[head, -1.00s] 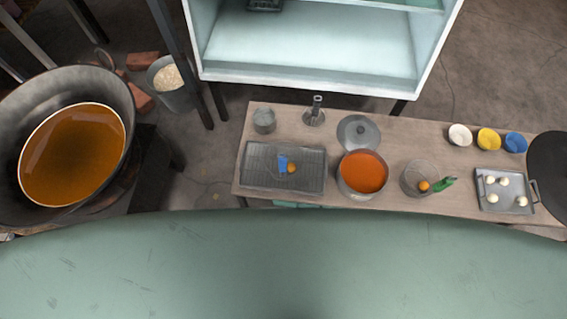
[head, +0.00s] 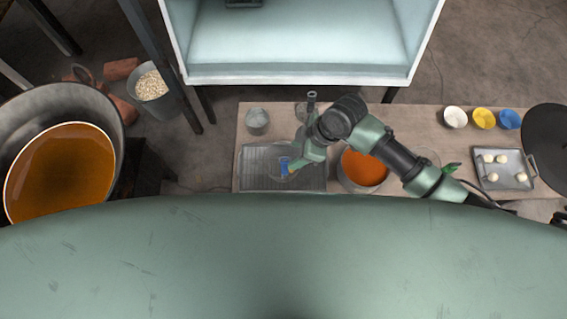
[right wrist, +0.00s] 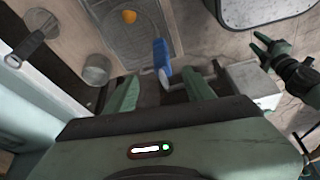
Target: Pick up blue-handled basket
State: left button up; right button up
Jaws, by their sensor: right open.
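The blue-handled basket (head: 284,164) sits on the grey ridged tray at the left part of the table, partly covered by my right gripper in the head view. In the right wrist view its blue handle (right wrist: 162,56) stands just beyond and between the fingertips, with an orange thing (right wrist: 129,16) nearby. My right gripper (head: 297,160) is open at the handle's right side in the head view; the right wrist view shows its two green fingers (right wrist: 162,85) apart with nothing clasped. My left gripper (right wrist: 261,46) shows at the right wrist view's right edge, fingers apart and empty.
The tray (head: 251,178) lies beside a grey can (head: 257,121). The red-orange pot (head: 362,168) is partly under my right arm. White, yellow and blue bowls (head: 483,118) and a tray of white balls (head: 488,178) stand right. A large wok (head: 105,110) stands far left.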

aim_at(284, 161)
jog(key=x, duration=0.7)
jog(key=shift+s+a+f, duration=0.15)
jog(key=shift+a+f, duration=0.1)
jog(key=shift+a, duration=0.1)
grip_shut()
